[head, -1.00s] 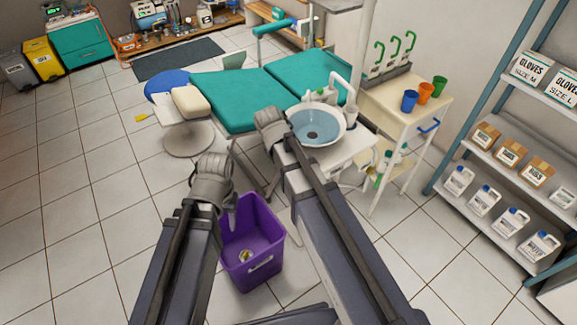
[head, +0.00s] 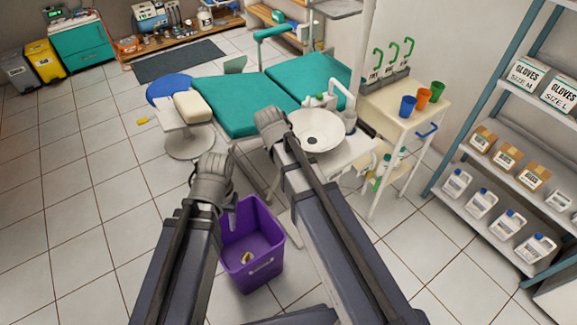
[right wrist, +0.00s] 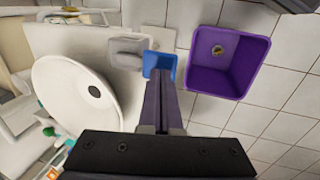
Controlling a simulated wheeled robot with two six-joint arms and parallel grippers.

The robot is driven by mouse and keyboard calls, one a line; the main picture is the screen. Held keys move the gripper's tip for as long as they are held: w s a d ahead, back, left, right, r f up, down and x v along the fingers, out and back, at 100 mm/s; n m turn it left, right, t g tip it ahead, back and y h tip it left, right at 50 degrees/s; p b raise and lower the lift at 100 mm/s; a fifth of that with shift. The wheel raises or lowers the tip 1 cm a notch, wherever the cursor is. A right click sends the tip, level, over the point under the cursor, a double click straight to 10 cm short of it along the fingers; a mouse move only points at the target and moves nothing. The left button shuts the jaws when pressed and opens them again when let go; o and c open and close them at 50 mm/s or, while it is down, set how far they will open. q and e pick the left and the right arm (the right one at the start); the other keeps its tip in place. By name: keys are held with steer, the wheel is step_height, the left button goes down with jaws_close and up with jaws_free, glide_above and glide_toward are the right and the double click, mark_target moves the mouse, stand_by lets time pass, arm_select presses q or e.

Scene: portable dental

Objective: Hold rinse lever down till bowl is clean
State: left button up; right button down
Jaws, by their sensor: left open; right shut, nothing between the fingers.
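The round rinse bowl (head: 317,131) is white inside with a dark drain in its middle. It also shows at the left of the right wrist view (right wrist: 76,94). A blue lever pad (right wrist: 160,63) sits beside a grey block at the tray edge. My right gripper (right wrist: 160,84) is shut and empty, its fingertips over the blue pad and overlapping it; whether they press it down I cannot tell. In the head view the right wrist hides the lever. My left gripper (head: 230,203) is open and empty above the purple bin, away from the bowl.
The purple bin (head: 252,245) stands on the floor below, with a small item inside. A teal dental chair (head: 235,105) is behind. A white cart (head: 420,103) with coloured cups stands right of the bowl. Shelves (head: 500,190) are at the far right. The left floor is mostly clear.

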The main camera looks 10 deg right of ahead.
step_height(320, 180, up, 13)
steer(key=p, duration=1.1)
steer(key=shift+s+a+f+p, duration=0.15)
steer(key=shift+a+f+p, duration=0.05)
steer(key=shift+a+p, duration=0.15)
steer(key=s+a, duration=0.4)
steer(key=s, duration=0.3)
steer(key=s+a+g+y, duration=0.1)
steer(key=s+a, duration=0.4)
steer(key=s, duration=0.1)
steer(key=shift+s+f+y, duration=0.3)
steer(key=shift+s+f, duration=0.05)
steer(key=shift+s, duration=0.05)
steer(key=shift+d, duration=0.1)
